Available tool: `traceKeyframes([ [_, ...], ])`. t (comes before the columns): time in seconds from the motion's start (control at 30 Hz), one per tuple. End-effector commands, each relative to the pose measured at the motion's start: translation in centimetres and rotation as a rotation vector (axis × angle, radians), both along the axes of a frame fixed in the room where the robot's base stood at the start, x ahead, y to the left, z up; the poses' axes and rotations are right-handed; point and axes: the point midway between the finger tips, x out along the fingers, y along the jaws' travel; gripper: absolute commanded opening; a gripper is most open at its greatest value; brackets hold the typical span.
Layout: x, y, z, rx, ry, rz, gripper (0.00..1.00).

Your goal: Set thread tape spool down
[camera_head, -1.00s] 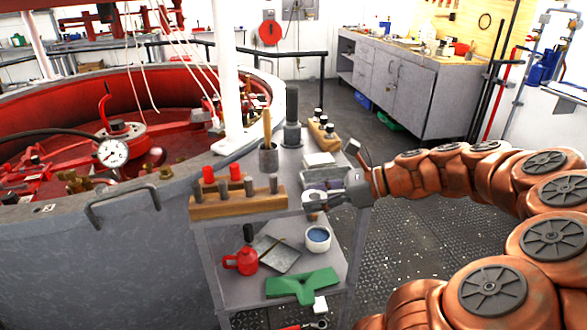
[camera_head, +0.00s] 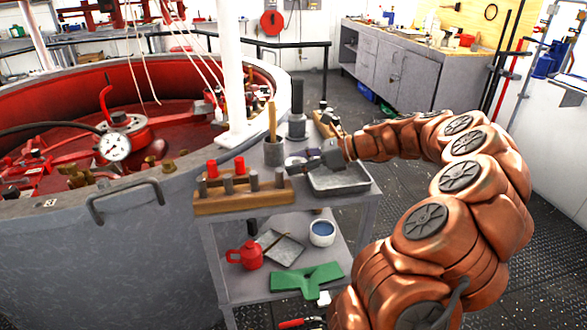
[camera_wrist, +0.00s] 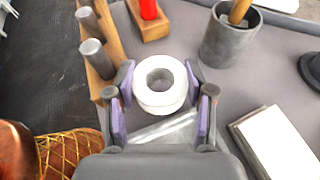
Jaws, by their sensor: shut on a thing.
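The thread tape spool (camera_wrist: 160,82) is a white ring with a dark hole. In the wrist view it sits between the purple-padded fingers of my gripper (camera_wrist: 160,92), which is shut on it. In the head view my gripper (camera_head: 302,161) is over the top of the grey trolley (camera_head: 245,219), between the peg rack and a shallow grey tray. The spool is hard to make out there. Whether its underside touches the top cannot be told.
A wooden rack (camera_head: 240,201) with metal pegs and red-topped pieces stands left of the spool. A grey cup (camera_wrist: 231,38) with a wooden handle stands behind it. A pale block (camera_wrist: 278,145) lies at right. The grey tray (camera_head: 340,191) is at the trolley's right edge.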

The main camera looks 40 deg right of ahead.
Motion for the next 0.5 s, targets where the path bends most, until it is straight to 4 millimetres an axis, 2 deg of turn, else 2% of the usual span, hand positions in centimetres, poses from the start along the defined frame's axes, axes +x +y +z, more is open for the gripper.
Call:
traceKeyframes([
  [0.03, 0.9, -0.1, -0.1, -0.002, 0.000, 0.002, 0.29],
  [0.2, 2.7, -0.7, -0.4, 0.000, 0.002, 0.001, 0.29],
  [0.37, 3.1, -0.8, -0.5, -0.001, 0.001, 0.000, 0.29],
  [0.5, 3.1, -0.8, -1.6, 0.002, 0.002, 0.000, 0.29],
])
